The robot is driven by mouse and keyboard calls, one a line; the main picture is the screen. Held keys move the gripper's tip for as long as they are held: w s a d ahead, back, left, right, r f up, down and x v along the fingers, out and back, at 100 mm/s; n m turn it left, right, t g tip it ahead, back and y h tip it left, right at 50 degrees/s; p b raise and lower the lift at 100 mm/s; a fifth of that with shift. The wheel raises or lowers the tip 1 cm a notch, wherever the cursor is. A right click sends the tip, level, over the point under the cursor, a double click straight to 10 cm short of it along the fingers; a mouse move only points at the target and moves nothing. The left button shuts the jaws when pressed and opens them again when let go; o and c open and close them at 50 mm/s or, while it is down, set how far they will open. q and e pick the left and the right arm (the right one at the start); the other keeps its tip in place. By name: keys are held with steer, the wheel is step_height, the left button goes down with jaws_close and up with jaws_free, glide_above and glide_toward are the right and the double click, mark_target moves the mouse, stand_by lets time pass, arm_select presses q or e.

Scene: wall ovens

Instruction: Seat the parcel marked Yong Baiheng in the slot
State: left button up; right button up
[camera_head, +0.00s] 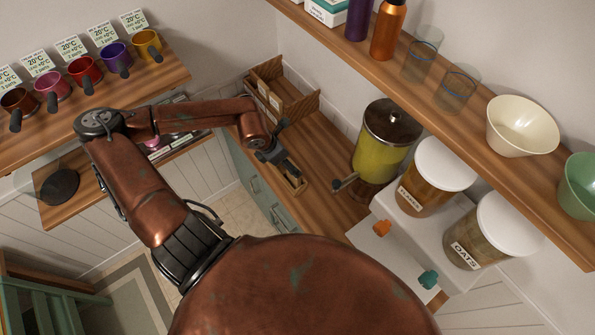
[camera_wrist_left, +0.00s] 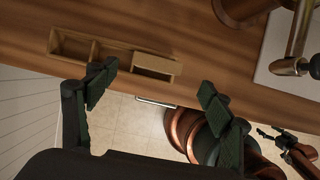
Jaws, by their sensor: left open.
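A small wooden slotted tray (camera_wrist_left: 88,38) lies on the counter, and it also shows in the head view (camera_head: 299,189). Its left compartment looks empty in the left wrist view. A light brown block (camera_wrist_left: 153,65) shows at its right part; I cannot tell whether it is a parcel or part of the tray. My left gripper (camera_head: 288,168) is open above the tray's near edge, its fingers apart in the left wrist view (camera_wrist_left: 155,88). No name is readable on any parcel. A dark gripper, apparently my right (camera_wrist_left: 268,132), shows small at the lower right, its jaws unclear.
A wooden box rack (camera_head: 270,92) stands at the counter's back corner. A yellow-green dispenser (camera_head: 378,150) with a tap stands right of my left gripper. Lidded jars (camera_head: 425,185) stand further right, below a shelf (camera_head: 450,105).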

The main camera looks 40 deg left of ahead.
arm_select(q)
steer(key=p+x, duration=0.2)
steer(key=x, duration=0.4)
steer(key=shift+w+a+r, duration=0.1)
steer(key=shift+w+a, duration=0.05)
steer(key=shift+w+f, duration=0.2)
steer(key=shift+f, duration=0.4)
steer(key=c, duration=1.6)
arm_select(e)
steer(key=shift+s+a+r, duration=0.1)
steer(key=shift+s+r, duration=0.2)
steer(key=shift+r, duration=0.25)
steer(key=shift+s+r, duration=0.3)
steer(key=shift+r, duration=0.2)
arm_select(q)
steer(key=shift+c, duration=0.2)
